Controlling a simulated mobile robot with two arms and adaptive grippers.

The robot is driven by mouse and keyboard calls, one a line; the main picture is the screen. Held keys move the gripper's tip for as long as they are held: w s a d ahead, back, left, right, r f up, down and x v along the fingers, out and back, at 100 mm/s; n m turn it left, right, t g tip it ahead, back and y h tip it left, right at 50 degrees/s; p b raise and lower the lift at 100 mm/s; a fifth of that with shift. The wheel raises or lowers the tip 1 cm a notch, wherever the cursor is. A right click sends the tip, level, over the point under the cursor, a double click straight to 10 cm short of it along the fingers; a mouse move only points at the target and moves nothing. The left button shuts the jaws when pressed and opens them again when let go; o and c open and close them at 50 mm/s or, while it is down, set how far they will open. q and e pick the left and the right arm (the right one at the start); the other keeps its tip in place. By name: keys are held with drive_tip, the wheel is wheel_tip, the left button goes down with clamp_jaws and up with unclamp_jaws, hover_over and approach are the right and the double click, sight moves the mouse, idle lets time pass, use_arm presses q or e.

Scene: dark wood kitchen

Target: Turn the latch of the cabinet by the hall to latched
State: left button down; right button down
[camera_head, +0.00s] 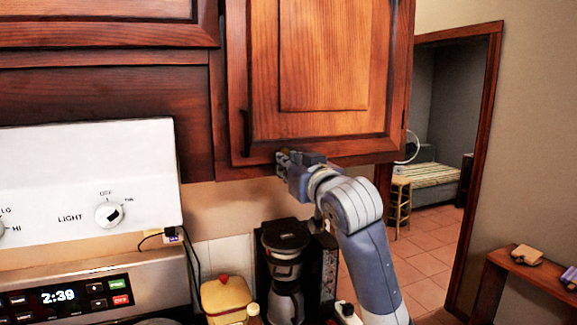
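The wall cabinet by the hall (322,60) is the upper wooden one beside the doorway, and its door looks closed. A dark vertical handle (246,133) is at the door's lower left. My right gripper (284,164) is at the cabinet's bottom edge, its fingers pointing left and up against the lower door frame. A small yellowish piece (284,155) shows at the fingertips; I cannot tell whether it is the latch or part of the gripper. The latch's position is not readable. Whether the fingers are open or shut cannot be made out. My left gripper is out of view.
A white stove hood panel (85,190) juts out at left. The doorway (440,130) to a tiled room with a stool (400,203) is at right.

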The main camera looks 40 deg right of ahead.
idle(0.6)
drive_tip(key=c, duration=1.6)
unclamp_jaws()
drive_tip(key=shift+s, duration=0.1)
drive_tip(key=v, duration=0.7)
drive_tip(key=shift+s, duration=0.2)
drive_tip(key=shift+f, duration=0.1)
